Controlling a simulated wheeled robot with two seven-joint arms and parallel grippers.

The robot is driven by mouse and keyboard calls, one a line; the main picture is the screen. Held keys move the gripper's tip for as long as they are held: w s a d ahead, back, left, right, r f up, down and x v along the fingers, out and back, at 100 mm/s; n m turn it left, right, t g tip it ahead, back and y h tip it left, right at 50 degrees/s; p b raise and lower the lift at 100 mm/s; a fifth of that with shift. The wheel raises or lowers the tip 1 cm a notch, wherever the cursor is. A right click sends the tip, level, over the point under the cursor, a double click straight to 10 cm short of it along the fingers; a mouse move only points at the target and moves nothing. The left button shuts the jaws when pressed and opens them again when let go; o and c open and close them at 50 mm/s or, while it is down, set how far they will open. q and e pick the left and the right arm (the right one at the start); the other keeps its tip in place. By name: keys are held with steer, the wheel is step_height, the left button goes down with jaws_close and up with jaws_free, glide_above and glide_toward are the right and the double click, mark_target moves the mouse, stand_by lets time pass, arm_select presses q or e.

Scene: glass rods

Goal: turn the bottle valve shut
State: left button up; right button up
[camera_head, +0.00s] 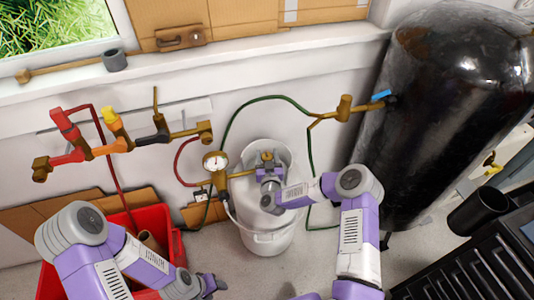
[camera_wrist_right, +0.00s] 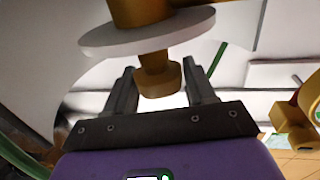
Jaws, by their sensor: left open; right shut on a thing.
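The white bottle (camera_head: 246,196) stands in a white bucket (camera_head: 266,243) at the middle of the head view, with a brass valve (camera_head: 267,156) on top. My right gripper (camera_head: 268,172) is at this valve. In the right wrist view, the brass valve knob (camera_wrist_right: 158,81) sits between the fingers of my right gripper (camera_wrist_right: 160,88), below a pale disc (camera_wrist_right: 145,35). The gripper is shut on the knob; the contact faces are partly hidden. My left gripper (camera_head: 216,284) is open and empty, low in the head view, well apart from the bottle.
A pressure gauge (camera_head: 215,161) with brass fittings stands just left of the bottle. A pipe manifold (camera_head: 120,145) is on the wall. A green hose (camera_head: 265,98) arches behind the bottle. A large black tank (camera_head: 455,110) stands right, a red crate (camera_head: 125,222) left.

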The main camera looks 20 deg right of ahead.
steer(key=m+g+h, duration=0.1)
steer(key=m+h, duration=0.1)
steer(key=h, duration=0.2)
steer(key=shift+a+m, duration=0.15)
steer(key=shift+m, duration=0.25)
steer(key=m+g+h, duration=0.2)
steer(key=h, duration=0.1)
steer(key=shift+m+g+h, duration=0.3)
steer(key=shift+m+h, duration=0.1)
steer(key=m+g+h+b, duration=0.1)
steer(key=m+g+h, duration=0.1)
steer(key=h, duration=0.1)
steer(key=shift+m+g, duration=0.3)
steer(key=shift+g, duration=0.1)
steer(key=shift+m+g+h+b, duration=0.7)
steer(key=shift+m+g+b, duration=0.15)
steer(key=shift+g, duration=0.4)
steer(key=shift+m+g+h+b, duration=0.7)
steer(key=shift+m+g, duration=0.25)
steer(key=shift+g, duration=0.3)
steer(key=shift+d, duration=0.2)
steer(key=o, duration=1)
steer(key=shift+c, duration=0.2)
